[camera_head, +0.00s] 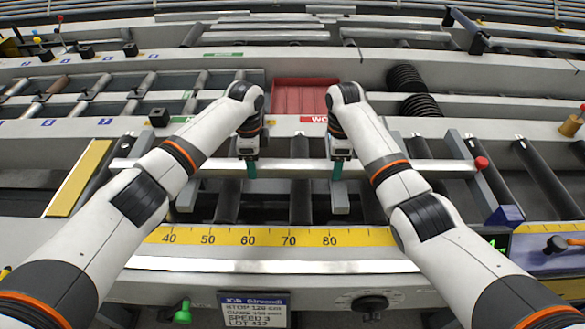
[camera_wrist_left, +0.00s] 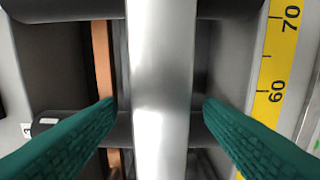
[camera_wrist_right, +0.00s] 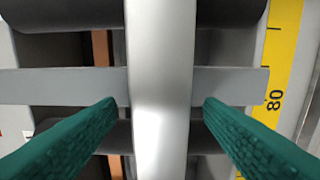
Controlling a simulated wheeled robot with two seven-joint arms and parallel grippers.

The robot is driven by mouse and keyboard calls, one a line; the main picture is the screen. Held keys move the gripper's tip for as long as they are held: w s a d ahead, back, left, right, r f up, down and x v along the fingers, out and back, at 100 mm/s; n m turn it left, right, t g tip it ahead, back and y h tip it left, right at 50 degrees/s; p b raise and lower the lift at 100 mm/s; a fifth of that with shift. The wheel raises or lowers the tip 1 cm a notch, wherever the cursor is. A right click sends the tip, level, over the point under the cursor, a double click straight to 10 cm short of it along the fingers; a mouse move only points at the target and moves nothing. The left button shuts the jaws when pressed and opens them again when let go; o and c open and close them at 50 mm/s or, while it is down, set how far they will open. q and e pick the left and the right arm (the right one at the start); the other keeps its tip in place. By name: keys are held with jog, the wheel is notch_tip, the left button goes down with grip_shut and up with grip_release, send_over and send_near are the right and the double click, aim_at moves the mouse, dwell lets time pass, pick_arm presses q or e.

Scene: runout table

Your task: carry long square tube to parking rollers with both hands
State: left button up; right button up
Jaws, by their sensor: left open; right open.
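The long square tube (camera_head: 290,168) is a light silver bar lying left to right across the dark rollers behind the yellow scale. My left gripper (camera_head: 251,168) is over the tube left of the middle, and my right gripper (camera_head: 338,170) is over it further right. In the left wrist view the tube (camera_wrist_left: 161,90) runs between the open green fingers (camera_wrist_left: 158,108), with a gap on each side. In the right wrist view the tube (camera_wrist_right: 160,90) also runs between open green fingers (camera_wrist_right: 158,108), clear of both. Which rollers are the parking rollers is not clear.
A yellow scale (camera_head: 270,237) runs along the front edge. A red tray (camera_head: 300,97) lies behind the grippers. Black coiled hoses (camera_head: 408,80) stand behind at right. A red knob (camera_head: 481,163) is near the tube's right end. Other roller beds (camera_head: 110,90) lie at back left.

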pick_arm(q)
jog(key=shift+f, duration=0.65)
pick_arm(e)
jog(key=shift+f, duration=0.7)
pick_arm(q)
jog(key=shift+c, duration=0.3)
pick_arm(e)
jog(key=shift+c, duration=0.3)
pick_arm(q)
grip_shut()
pick_arm(e)
grip_shut()
pick_arm(q)
jog(key=shift+r, duration=0.1)
pick_arm(e)
jog(key=shift+r, duration=0.15)
